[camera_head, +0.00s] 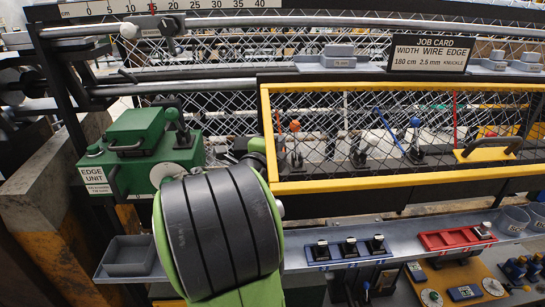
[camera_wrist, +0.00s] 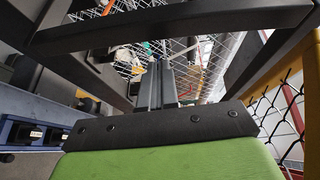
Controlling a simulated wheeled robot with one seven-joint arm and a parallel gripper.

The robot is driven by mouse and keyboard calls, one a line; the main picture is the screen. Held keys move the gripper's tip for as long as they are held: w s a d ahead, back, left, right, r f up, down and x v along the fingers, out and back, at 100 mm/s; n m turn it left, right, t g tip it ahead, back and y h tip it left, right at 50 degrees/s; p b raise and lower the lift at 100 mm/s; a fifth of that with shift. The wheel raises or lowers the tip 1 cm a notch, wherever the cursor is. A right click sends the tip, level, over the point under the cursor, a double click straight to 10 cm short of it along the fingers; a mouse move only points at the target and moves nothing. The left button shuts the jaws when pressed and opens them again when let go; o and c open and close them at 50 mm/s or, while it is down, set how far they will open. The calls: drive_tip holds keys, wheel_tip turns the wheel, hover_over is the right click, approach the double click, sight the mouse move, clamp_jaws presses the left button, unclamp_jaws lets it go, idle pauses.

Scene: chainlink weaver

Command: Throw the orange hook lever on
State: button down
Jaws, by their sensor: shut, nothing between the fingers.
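The orange hook lever (camera_head: 295,127) has an orange ball knob on a short upright stem over a dark base. It stands behind the yellow-framed mesh guard (camera_head: 370,187), near its left end, in the head view. My gripper (camera_wrist: 156,72) shows in the wrist view as dark fingers close together, with nothing visible between them. In the head view my green and grey arm hides the gripper. Small orange spots show beyond the fingers in the wrist view, but I cannot tell whether one is the lever. The gap between gripper and lever is unclear.
A green edge unit (camera_head: 138,140) is left of my arm. A grey shelf (camera_head: 400,238) with black switches (camera_head: 348,246) and a red tray (camera_head: 455,238) runs below the guard.

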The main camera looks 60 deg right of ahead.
drive_tip(key=shift+s+a+r+b, duration=0.15)
drive_tip(key=shift+a+b, duration=0.15)
drive_tip(key=shift+a, duration=1.5)
